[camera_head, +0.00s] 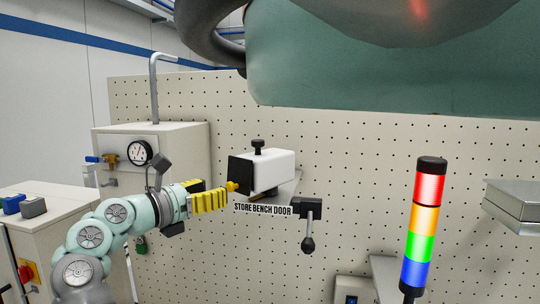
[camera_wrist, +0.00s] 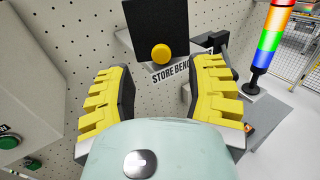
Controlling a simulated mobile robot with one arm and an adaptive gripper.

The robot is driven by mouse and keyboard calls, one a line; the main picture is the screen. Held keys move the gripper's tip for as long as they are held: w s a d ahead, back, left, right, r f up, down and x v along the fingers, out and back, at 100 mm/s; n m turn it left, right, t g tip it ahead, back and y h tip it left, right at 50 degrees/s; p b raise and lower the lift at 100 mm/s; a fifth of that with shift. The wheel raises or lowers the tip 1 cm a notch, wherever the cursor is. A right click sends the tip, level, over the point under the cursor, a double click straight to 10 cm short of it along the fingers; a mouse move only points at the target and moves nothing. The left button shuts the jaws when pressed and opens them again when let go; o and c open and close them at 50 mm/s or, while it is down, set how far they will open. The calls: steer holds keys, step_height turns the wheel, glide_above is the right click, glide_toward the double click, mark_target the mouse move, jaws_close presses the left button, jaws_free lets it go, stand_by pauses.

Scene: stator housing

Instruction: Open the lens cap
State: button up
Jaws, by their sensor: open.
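A white box-shaped camera (camera_head: 273,168) sits on a bracket on the pegboard, with a black knob on top. A black square lens cap (camera_head: 239,174) covers its left end and carries a yellow knob (camera_head: 232,187). In the wrist view the black cap (camera_wrist: 157,22) faces me, with its round yellow knob (camera_wrist: 161,53) low on its face. My gripper (camera_head: 226,196) has yellow ribbed fingers and stands just left of the knob. In the wrist view my gripper (camera_wrist: 160,78) is open, its fingers apart on either side below the knob. Nothing shows between them.
A "STORE BENCH DOOR" label (camera_head: 263,210) and a black lever (camera_head: 309,225) are below and right of the camera. A lit stack light (camera_head: 425,220) stands at right. A beige cabinet with a gauge (camera_head: 139,152) is behind my arm.

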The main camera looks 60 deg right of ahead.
mark_target(228, 187)
steer(key=d+p, duration=0.1)
steer(key=d, duration=0.1)
steer(key=d+p, duration=0.1)
steer(key=d, duration=0.1)
steer(key=shift+s+r+p, duration=0.2)
steer(key=shift+s+p, duration=0.1)
steer(key=shift+s, duration=0.1)
steer(key=shift+d+f+p, duration=0.2)
steer(key=shift+d+p, duration=0.3)
steer(key=shift+d, duration=0.3)
jaws_close()
